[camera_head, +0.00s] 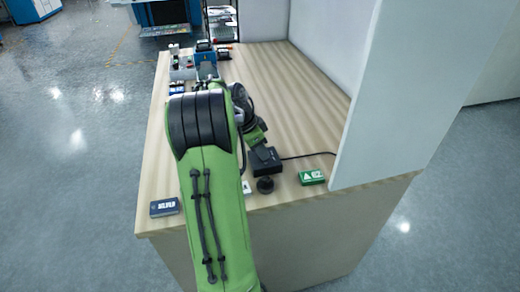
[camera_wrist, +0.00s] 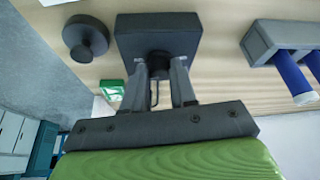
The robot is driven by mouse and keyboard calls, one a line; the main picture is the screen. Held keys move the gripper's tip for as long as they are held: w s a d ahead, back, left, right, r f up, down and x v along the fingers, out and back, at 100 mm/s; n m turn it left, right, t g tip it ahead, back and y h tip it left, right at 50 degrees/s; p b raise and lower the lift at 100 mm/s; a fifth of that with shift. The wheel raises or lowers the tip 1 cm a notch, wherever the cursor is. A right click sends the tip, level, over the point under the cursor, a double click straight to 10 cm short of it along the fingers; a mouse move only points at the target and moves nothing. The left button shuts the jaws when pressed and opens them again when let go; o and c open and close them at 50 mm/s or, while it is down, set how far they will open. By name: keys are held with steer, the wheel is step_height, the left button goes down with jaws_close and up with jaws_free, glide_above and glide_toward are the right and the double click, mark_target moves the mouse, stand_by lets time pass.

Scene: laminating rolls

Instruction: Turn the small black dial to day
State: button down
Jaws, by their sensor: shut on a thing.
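A small black box (camera_head: 265,161) with a cable sits on the table near its front edge. It also shows in the wrist view (camera_wrist: 158,30), where a small round black dial (camera_wrist: 160,66) stands out from its face. My gripper (camera_wrist: 160,72) has its two fingers on either side of this dial and is shut on it. The head view hides the dial and the fingertips behind my green arm. No day mark or pointer on the dial can be read.
A round black knobbed piece (camera_head: 265,184) stands close beside the box. A green box (camera_head: 312,177) lies to the right, a dark box (camera_head: 164,207) at the front left. A grey holder with blue cylinders (camera_wrist: 290,55) is in the wrist view. A white panel (camera_head: 400,90) bounds the right.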

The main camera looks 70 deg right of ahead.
steer(key=n+b, duration=0.1)
steer(key=n, duration=0.1)
steer(key=n+t+h+b, duration=0.1)
steer(key=n, duration=0.1)
steer(key=shift+s+a+n, duration=0.15)
steer(key=shift+s+n, duration=0.05)
steer(key=shift+n, duration=0.2)
steer(key=n+t, duration=0.1)
steer(key=n, duration=0.1)
steer(key=n+t+b, duration=0.1)
steer(key=n, duration=0.1)
steer(key=shift+s+h, duration=0.2)
steer(key=shift+h, duration=0.2)
steer(key=n+t, duration=0.1)
steer(key=n, duration=0.1)
steer(key=n+t, duration=0.1)
steer(key=n, duration=0.2)
steer(key=shift+s, duration=0.2)
steer(key=n+p, duration=0.1)
steer(key=n, duration=0.1)
steer(key=n+t+y+p, duration=0.1)
steer(key=n, duration=0.2)
steer(key=shift+s+t+y+p, duration=0.1)
steer(key=shift+t+y+p, duration=0.2)
steer(key=shift+n, duration=0.3)
steer(key=c, duration=0.9)
jaws_free()
steer(key=shift+r, duration=0.1)
